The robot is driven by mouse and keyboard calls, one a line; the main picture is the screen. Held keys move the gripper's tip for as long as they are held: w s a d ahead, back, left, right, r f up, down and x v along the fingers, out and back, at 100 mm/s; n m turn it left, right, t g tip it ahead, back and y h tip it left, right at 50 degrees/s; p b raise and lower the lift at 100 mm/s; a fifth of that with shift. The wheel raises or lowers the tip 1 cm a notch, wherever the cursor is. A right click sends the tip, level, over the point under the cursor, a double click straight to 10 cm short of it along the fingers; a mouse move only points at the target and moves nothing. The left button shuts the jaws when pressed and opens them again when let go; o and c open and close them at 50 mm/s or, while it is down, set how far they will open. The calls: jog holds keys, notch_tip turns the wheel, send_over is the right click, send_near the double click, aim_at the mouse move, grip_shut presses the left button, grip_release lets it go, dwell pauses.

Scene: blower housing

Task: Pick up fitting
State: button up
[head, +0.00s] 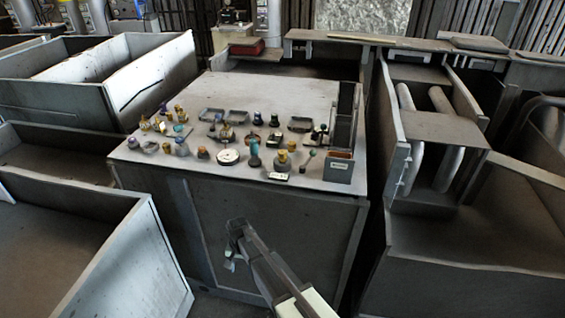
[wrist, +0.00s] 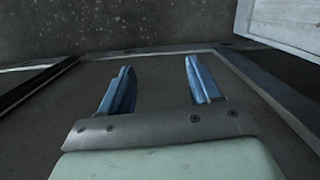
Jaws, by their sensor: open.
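Several small items stand on the grey table top (head: 265,95), and at this size I cannot tell which one is the fitting. Among them are a teal upright piece (head: 254,156), a yellow-topped piece (head: 283,161) and a round white dial-like piece (head: 228,157). My gripper (head: 232,262) is in front of the cabinet, below the table's front edge and well apart from the items. In the wrist view my gripper (wrist: 158,85) shows two blue fingers spread apart with nothing between them.
The cabinet's front panel (head: 270,232) is in front of my gripper. Large open grey bins (head: 85,255) stand at the left. A grey bin with pipes (head: 455,130) stands at the right. Dark upright holders (head: 344,118) stand at the table's right edge. The table's back half is clear.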

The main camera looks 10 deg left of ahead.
jog(key=w+a+r+m+t+y, duration=0.15)
jog(key=a+r+m, duration=0.25)
jog(key=a+r, duration=0.7)
jog(key=w+a+r+m+y, duration=0.15)
jog(key=a+r+m, duration=0.25)
jog(key=a+r, duration=0.65)
jog(key=w+a+r+m+t+y, duration=0.1)
jog(key=a+r+m+y, duration=0.45)
jog(key=r, duration=0.95)
notch_tip(320, 180, up, 18)
jog(key=m+g+h, duration=0.1)
jog(key=m+h, duration=0.5)
jog(key=h, duration=0.3)
send_over(283, 151)
jog(key=shift+y, duration=0.25)
jog(key=f, duration=0.5)
jog(key=a+f, duration=0.1)
jog(key=f, duration=0.1)
jog(key=shift+s+f, duration=0.3)
jog(key=shift+s, duration=0.05)
jog(key=shift+w+d+f, duration=0.1)
jog(key=shift+d+f, duration=0.05)
jog(key=shift+f, duration=0.75)
jog(key=shift+w+d+f, duration=0.1)
jog(key=shift+d+f, duration=0.05)
jog(key=shift+f, duration=0.75)
jog(key=shift+w+d+f, duration=0.1)
jog(key=shift+d+f, duration=0.05)
jog(key=shift+f, duration=0.75)
grip_shut()
